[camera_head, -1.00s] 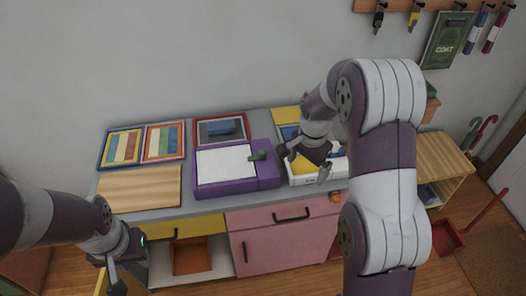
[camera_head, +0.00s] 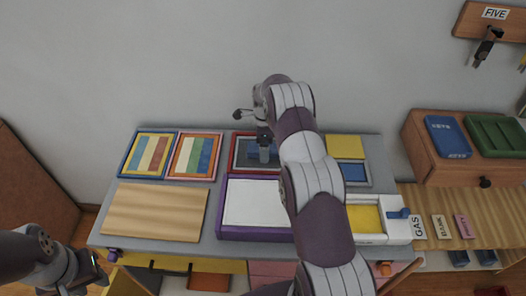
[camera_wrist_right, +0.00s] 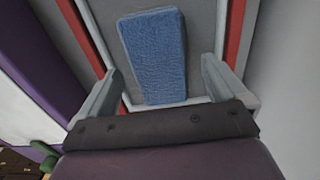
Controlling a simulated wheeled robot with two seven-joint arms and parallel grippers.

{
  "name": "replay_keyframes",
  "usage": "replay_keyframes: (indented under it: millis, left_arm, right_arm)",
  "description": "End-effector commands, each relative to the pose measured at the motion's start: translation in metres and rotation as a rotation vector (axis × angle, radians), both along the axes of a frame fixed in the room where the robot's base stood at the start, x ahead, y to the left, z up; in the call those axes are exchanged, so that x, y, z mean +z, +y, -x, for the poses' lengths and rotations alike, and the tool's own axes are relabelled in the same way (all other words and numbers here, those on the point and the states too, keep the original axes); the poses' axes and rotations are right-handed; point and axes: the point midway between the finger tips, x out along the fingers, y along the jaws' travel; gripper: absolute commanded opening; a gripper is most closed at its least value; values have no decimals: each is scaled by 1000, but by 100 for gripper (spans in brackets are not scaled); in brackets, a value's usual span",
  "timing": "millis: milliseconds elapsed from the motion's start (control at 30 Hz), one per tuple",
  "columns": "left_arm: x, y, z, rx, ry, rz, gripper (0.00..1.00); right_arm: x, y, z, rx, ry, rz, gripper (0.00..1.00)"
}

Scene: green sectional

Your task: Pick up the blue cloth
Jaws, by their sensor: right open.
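The blue cloth (camera_wrist_right: 155,50) is a folded rectangle lying in a grey tray with a red rim (camera_head: 235,160). In the head view the cloth (camera_head: 252,154) is partly hidden by my right gripper (camera_head: 254,135). That gripper is open above the tray, pointing down. In the right wrist view the gripper (camera_wrist_right: 160,75) has its two fingers wide apart, one toward each side of the cloth, and it holds nothing. My left gripper (camera_head: 84,282) is at the lower left, off the counter's front, with its fingers apart and nothing seen between them.
A purple-rimmed tray with a white top (camera_head: 252,202) sits in front of the red-rimmed tray. Two striped panels (camera_head: 150,155) and a wooden board (camera_head: 155,210) lie left. A white box with yellow (camera_head: 366,218) stands right. The wall is close behind the counter.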

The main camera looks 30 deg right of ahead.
Motion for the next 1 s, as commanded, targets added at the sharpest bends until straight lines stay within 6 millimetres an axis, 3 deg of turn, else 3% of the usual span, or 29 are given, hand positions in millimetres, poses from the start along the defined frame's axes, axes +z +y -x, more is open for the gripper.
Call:
replay_keyframes:
  millis: [100,300,367,500,833,1000]
  left_arm:
    - [2,0,0,0,0,0,38]
    - [2,0,0,0,1,0,38]
    - [2,0,0,0,1,0,38]
    - [2,0,0,0,1,0,38]
    - [1,0,0,0,1,0,38]
    - [-3,0,0,0,1,0,38]
  right_arm:
    - [-11,1,0,1,0,0,99]
    - [-13,1,0,2,-2,1,99]
    - [-13,1,0,2,-2,1,83]
    - [-13,1,0,2,-1,1,40]
    - [-12,1,0,2,0,0,39]
    - [5,1,-1,2,-4,1,39]
